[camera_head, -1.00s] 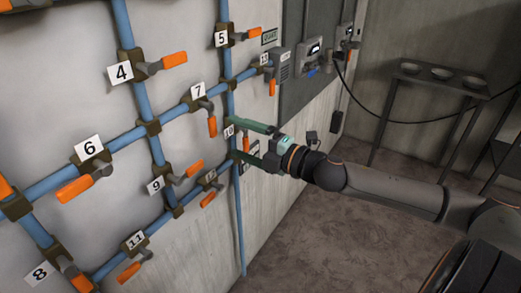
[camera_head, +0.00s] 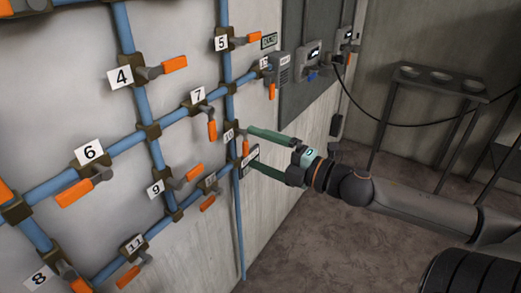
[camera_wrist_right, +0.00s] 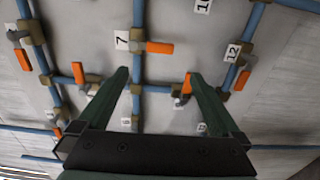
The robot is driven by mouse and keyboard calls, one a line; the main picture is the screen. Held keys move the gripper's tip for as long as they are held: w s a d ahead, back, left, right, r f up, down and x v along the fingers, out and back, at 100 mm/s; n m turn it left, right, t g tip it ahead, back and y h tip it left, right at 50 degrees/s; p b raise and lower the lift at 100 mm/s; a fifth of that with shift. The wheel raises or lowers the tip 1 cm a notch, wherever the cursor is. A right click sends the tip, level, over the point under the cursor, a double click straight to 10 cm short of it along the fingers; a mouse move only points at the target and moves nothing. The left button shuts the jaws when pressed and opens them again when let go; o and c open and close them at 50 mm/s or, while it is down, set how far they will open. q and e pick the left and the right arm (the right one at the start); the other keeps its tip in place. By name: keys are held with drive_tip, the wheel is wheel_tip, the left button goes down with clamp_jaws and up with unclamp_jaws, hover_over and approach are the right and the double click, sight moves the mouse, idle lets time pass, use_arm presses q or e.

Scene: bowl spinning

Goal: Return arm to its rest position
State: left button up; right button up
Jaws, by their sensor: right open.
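My right gripper (camera_head: 252,149) is in the middle of the head view, its arm coming in from the right. Its two green fingers are spread wide and point left at the pipe wall near the valve labelled 10 (camera_head: 230,135). An orange handle (camera_head: 245,147) shows between the fingertips. In the right wrist view the gripper (camera_wrist_right: 158,78) is open, with nothing held between its fingers. An orange handle (camera_wrist_right: 186,84) appears close to one fingertip there; I cannot tell whether they touch. My left gripper is not in view.
Blue pipes (camera_head: 113,150) with numbered valves and orange handles cover the wall at left. Grey boxes (camera_head: 309,56) hang farther back. A dark cable (camera_head: 400,124) runs to the right. A metal stand (camera_head: 440,82) is at the back right. Open floor (camera_head: 320,250) lies below the arm.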

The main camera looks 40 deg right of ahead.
idle(0.4)
drive_tip(key=s+f+m+g+h, duration=0.1)
drive_tip(key=s+f+m+h, duration=0.2)
drive_tip(key=f, duration=0.5)
drive_tip(key=s+f+m+g+p, duration=0.1)
drive_tip(key=s+f+m, duration=0.1)
drive_tip(key=f+m, duration=0.5)
drive_tip(key=s+f+m+g+h, duration=0.2)
drive_tip(key=s+f+m, duration=0.1)
drive_tip(key=f, duration=0.6)
drive_tip(key=s+a+f+m+g, duration=0.2)
drive_tip(key=s+a+f+m, duration=0.1)
drive_tip(key=s+a+f, duration=0.2)
drive_tip(key=s+a+f+m+g+y, duration=0.1)
drive_tip(key=s+a+f+m, duration=0.3)
drive_tip(key=a+f, duration=0.3)
drive_tip(key=a, duration=0.3)
drive_tip(key=shift+s+a+f+g+p, duration=0.2)
drive_tip(key=shift+s+g+p, duration=0.1)
drive_tip(key=shift+s+g, duration=0.1)
